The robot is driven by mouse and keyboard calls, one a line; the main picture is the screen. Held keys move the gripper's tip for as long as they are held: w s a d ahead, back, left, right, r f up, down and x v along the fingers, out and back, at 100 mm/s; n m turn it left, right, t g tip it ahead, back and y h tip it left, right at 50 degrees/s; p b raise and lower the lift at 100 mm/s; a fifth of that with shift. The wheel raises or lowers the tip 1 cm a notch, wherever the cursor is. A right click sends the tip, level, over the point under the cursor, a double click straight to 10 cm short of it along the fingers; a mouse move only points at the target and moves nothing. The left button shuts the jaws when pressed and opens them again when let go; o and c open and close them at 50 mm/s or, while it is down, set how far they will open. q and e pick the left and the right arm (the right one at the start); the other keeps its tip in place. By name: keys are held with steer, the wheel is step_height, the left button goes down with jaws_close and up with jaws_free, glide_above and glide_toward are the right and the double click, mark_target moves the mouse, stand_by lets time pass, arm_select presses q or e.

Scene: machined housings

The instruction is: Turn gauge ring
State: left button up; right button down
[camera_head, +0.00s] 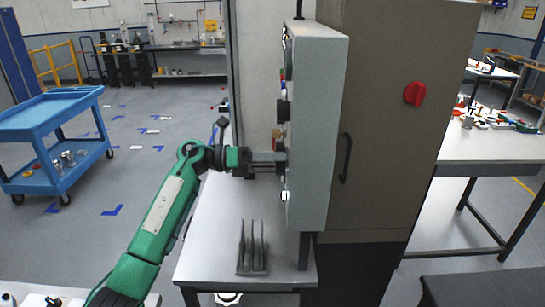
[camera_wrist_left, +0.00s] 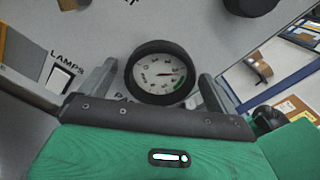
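The gauge ring (camera_wrist_left: 151,46) is a thick black round rim in the left wrist view. It frames a pale dial (camera_wrist_left: 158,72) with a needle and a green arc on its lower right. My left gripper (camera_wrist_left: 160,82) is open, with one finger on each side of the ring and a small gap visible at each side. In the head view, my left gripper (camera_head: 268,159) reaches the left-facing front of the grey panel box (camera_head: 322,125). There the ring is seen edge-on and mostly hidden. My right gripper is out of view.
A dark knob (camera_wrist_left: 250,4) and a switch labelled LAMPS (camera_wrist_left: 60,80) flank the gauge. A table (camera_head: 215,235) below the arm carries an upright slotted rack (camera_head: 252,262). A brown cabinet (camera_head: 390,130) stands right of the box. A blue cart (camera_head: 60,110) is far left.

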arm_select(q)
steer(key=c, duration=0.9)
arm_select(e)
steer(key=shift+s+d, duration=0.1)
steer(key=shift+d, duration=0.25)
arm_select(q)
steer(key=shift+n, duration=0.4)
steer(key=shift+n+p, duration=0.3)
steer(key=shift+n, duration=2.3)
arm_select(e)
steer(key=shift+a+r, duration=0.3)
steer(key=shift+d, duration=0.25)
arm_select(q)
steer(key=o, duration=1)
